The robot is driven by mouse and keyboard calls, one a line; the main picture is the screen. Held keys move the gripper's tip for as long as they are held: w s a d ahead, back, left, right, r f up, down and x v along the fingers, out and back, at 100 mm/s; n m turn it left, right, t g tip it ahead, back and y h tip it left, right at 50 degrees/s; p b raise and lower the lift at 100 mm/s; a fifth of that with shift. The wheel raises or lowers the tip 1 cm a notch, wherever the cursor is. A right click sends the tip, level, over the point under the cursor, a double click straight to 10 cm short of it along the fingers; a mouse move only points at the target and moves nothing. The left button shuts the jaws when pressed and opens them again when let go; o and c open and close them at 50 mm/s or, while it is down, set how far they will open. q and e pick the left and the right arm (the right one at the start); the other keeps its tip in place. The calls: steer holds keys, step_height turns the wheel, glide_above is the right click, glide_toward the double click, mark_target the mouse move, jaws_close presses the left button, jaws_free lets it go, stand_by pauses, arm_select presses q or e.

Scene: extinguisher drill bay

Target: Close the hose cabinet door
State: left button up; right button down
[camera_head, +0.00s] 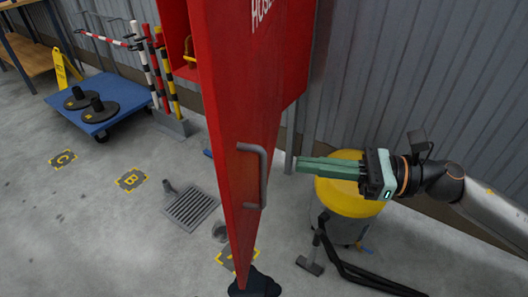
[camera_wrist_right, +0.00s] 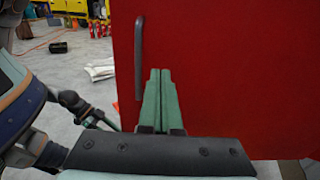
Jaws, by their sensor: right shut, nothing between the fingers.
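The red hose cabinet door (camera_head: 236,110) stands wide open in the head view, swung out towards me from the red cabinet (camera_head: 297,55) on the wall. Its grey bar handle (camera_head: 264,178) is on the face turned to the right. My right gripper (camera_head: 298,164) is shut and empty, its green fingers pointing left at that face, just right of the handle. In the right wrist view the door (camera_wrist_right: 235,75) fills the right side, and the handle (camera_wrist_right: 139,60) shows left of and beyond the shut fingers (camera_wrist_right: 160,72). Contact with the door cannot be told.
A yellow-topped drum (camera_head: 350,203) stands below my right gripper, with a black hose and nozzle on the floor by it. A floor drain (camera_head: 190,207) lies left of the door. A blue trolley (camera_head: 100,108) and striped posts stand further left.

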mark_target(245, 158)
steer(key=a, duration=0.2)
steer(key=w+a+p, duration=0.1)
steer(key=a, duration=0.5)
steer(key=shift+w+p, duration=0.25)
steer(key=shift+p, duration=0.15)
